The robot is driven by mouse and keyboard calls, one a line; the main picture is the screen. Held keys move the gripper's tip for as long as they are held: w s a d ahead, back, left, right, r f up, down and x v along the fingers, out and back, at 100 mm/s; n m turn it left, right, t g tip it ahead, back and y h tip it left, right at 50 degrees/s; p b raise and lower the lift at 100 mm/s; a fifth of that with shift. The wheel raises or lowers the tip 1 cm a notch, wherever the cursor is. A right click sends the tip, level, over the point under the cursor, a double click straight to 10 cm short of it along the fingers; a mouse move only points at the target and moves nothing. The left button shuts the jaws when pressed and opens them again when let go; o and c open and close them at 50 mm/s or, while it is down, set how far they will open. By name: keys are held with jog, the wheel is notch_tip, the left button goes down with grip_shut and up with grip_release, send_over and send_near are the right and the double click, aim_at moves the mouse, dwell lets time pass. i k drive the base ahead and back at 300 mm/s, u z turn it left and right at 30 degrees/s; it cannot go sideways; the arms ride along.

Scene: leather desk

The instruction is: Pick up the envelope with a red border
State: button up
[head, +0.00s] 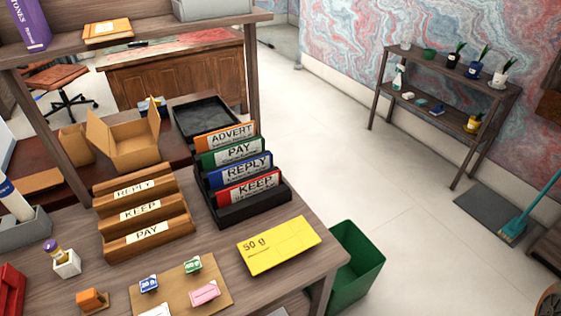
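I cannot make out an envelope with a red border in the head view. A flat yellow item marked "50 g" (279,245) lies on the desk's right front part, with no red border visible on it. A red card labelled "KEEP" (247,189) stands at the front of a black sorter (258,208), before blue "REPLY", green "PAY" and orange "ADVERT" cards. An orange flat item with a pale label (107,30) lies on the upper shelf; what it is I cannot tell. My gripper is not in view.
A wooden sorter (148,238) stands left of the black one. An open cardboard box (125,150) and a black tray (205,117) are behind. A board with stamps (182,291) lies in front. A green bin (357,258) stands right of the desk; open floor lies beyond.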

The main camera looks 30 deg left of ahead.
aim_at(227, 196)
jog(key=i, duration=1.4)
jog(key=u, duration=3.6)
